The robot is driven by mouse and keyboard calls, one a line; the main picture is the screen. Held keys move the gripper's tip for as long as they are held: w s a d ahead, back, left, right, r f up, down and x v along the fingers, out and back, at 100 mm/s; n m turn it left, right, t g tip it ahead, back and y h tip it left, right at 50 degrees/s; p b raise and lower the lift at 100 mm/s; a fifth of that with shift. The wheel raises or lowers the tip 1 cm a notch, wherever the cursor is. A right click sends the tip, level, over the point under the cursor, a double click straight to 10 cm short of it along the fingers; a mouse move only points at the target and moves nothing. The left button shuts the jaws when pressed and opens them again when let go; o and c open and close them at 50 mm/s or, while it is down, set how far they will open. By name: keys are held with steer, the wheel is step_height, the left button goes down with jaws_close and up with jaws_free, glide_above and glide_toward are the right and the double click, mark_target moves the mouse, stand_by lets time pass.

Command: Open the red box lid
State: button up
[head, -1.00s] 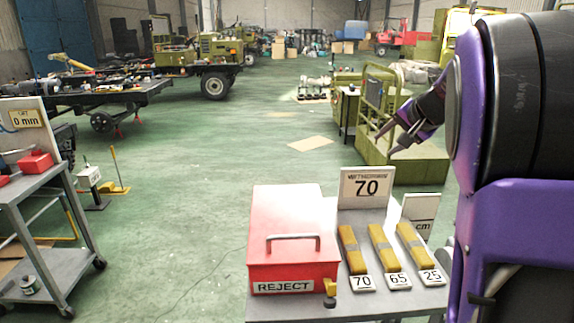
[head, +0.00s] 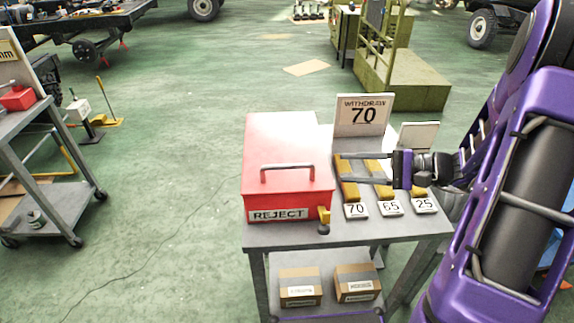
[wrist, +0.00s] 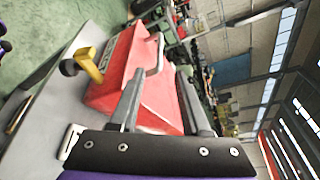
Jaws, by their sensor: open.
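The red box (head: 285,190) sits on the left part of the grey table (head: 350,232). Its lid is shut and has a grey bar handle (head: 287,169) on top. A "REJECT" label (head: 278,215) is on its front. A yellow and black piece (head: 323,222) is at its front right corner. My gripper (head: 341,168) is open and empty, right of the box, its fingers pointing left over the yellow straps. In the wrist view the two fingers (wrist: 163,102) point toward the red box (wrist: 125,80), with the handle (wrist: 156,55) beyond them.
Yellow straps (head: 350,191) with tags 70, 65 and 25 lie right of the box. A "WITHDRAW 70" sign (head: 364,114) stands behind them. Cardboard boxes (head: 300,286) are on the lower shelf. A grey cart (head: 50,170) stands at left, with clear floor between.

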mark_target(294, 167)
steer(key=x, duration=1.5)
steer(key=shift+a, duration=0.15)
steer(key=shift+c, duration=0.2)
jaws_close()
stand_by(0.6)
